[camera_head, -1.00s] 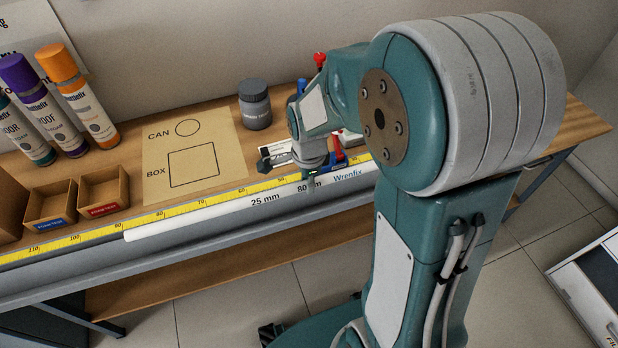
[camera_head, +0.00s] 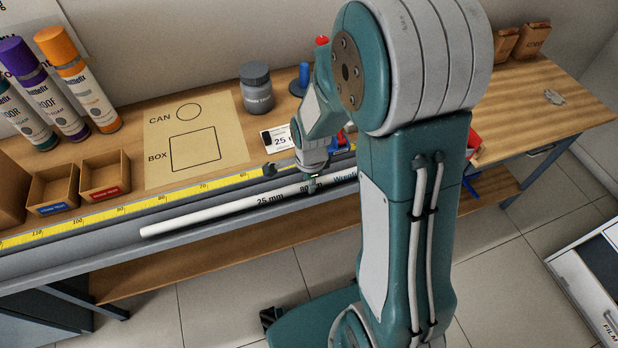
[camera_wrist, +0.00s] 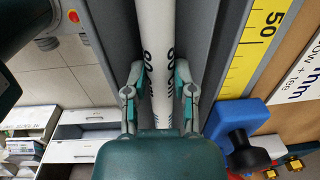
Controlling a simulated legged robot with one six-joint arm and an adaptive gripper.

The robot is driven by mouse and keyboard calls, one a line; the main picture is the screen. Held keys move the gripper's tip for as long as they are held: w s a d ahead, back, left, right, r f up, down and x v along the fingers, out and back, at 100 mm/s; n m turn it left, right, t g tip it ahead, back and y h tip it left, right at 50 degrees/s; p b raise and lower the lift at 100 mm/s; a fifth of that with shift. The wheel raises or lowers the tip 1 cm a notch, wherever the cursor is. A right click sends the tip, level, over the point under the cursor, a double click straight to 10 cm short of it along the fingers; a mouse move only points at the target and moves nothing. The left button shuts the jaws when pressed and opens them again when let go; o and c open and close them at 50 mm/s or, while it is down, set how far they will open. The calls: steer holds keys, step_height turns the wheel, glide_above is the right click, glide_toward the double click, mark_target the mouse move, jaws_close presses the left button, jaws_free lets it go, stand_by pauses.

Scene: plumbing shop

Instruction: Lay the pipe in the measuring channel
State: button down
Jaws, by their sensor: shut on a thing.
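The white pipe (camera_head: 220,209), marked 25 mm and 80 cm, runs lengthwise along the bench front. It also shows between my fingers in the wrist view (camera_wrist: 156,30). My gripper (camera_head: 312,185) is shut on it near the printed marks, with one finger on each side in the wrist view (camera_wrist: 160,90). The grey measuring channel (camera_head: 108,229), with its yellow scale (camera_head: 60,231), lies along the front edge. The pipe is roughly parallel to the scale and over the grey strip. I cannot tell whether it touches the channel. My arm hides the pipe's right end.
Two small bins (camera_head: 104,177) and spray cans (camera_head: 78,85) stand at the left. A paper template (camera_head: 195,145), a dark jar (camera_head: 256,90) and a label card (camera_head: 279,140) are behind the scale. The bench's right end is mostly clear.

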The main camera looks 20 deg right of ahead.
steer(key=shift+c, duration=1.8)
jaws_free()
step_height(320, 180, up, 12)
steer(key=shift+s, duration=0.3)
steer(key=s+r+n+t, duration=0.5)
steer(key=s+r+n, duration=0.7)
steer(key=n, duration=0.6)
steer(key=shift+s+a+r, duration=0.25)
steer(key=shift+s+a, duration=0.1)
steer(key=shift+s, duration=0.7)
